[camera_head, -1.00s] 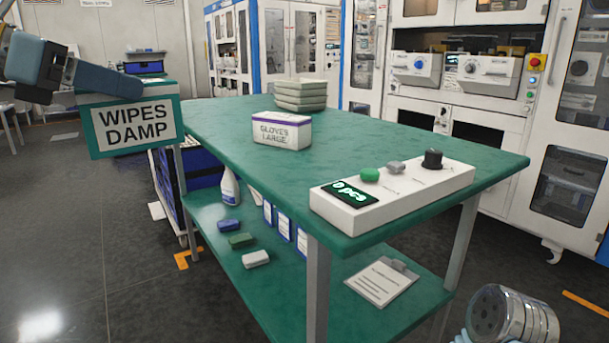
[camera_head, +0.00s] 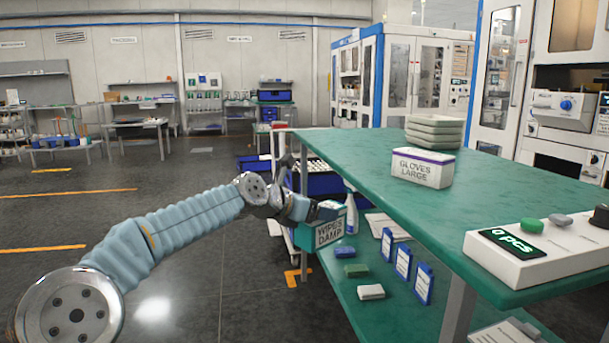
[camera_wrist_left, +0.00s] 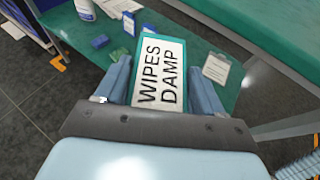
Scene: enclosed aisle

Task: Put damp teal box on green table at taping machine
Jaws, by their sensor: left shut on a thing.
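The teal box labelled "WIPES DAMP" (camera_head: 322,233) is held by my left gripper (camera_head: 322,209), beside the left edge of the green table and below its top. In the left wrist view the box (camera_wrist_left: 161,75) sits between the two blue fingers of my left gripper (camera_wrist_left: 157,88), which are shut on it. Behind it lies the lower shelf. The green table (camera_head: 410,205) has a clear stretch of top on its near left part. A white counter device reading "0 pcs" (camera_head: 520,263) stands on the table at right. My right gripper is not in view.
A "GLOVES LARGE" box (camera_head: 422,170) and a stack of pale trays (camera_head: 435,132) stand on the table. The lower shelf (camera_head: 385,305) holds small coloured blocks, blue-edged cards and a spray bottle (camera_head: 351,212). Open dark floor lies left.

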